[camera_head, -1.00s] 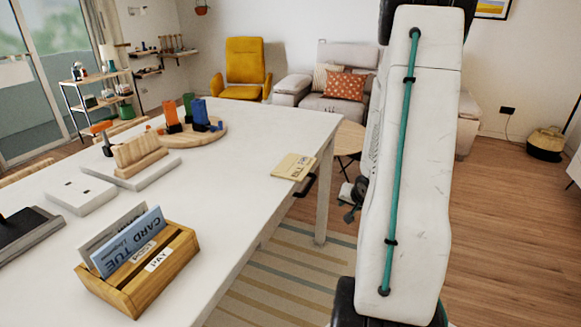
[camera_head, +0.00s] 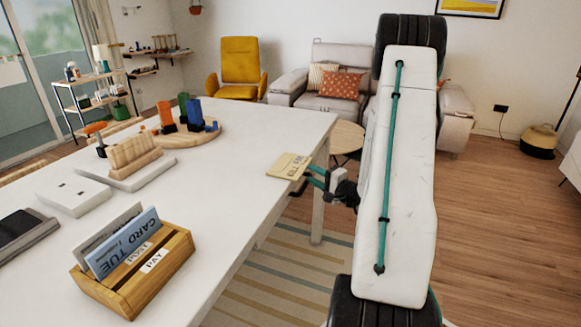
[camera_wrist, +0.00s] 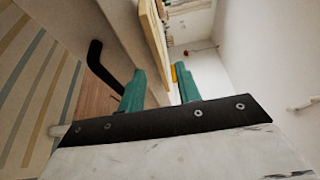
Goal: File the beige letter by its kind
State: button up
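The beige letter (camera_head: 288,165) lies flat near the right edge of the white table, with small dark print that is hard to read. My gripper (camera_head: 311,178) is open beside the letter at the table edge. In the wrist view, the two teal fingers (camera_wrist: 159,72) are apart, and the letter's edge (camera_wrist: 153,35) shows just beyond the gap between them. I cannot tell whether they touch it. The wooden sorter (camera_head: 172,272) stands at the table's near end, with labels reading POST and PAY. A blue card (camera_head: 124,243) and a paler card stand in its far slot.
The white table (camera_head: 235,150) is clear between letter and sorter. A wooden rack (camera_head: 135,155), a round board with coloured pieces (camera_head: 190,142) and a white box (camera_head: 73,195) stand farther left. A black handle (camera_wrist: 103,68) sticks out under the table edge.

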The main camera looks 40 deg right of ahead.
aim_at(304, 170)
jog(key=shift+w, duration=1.6)
grip_shut()
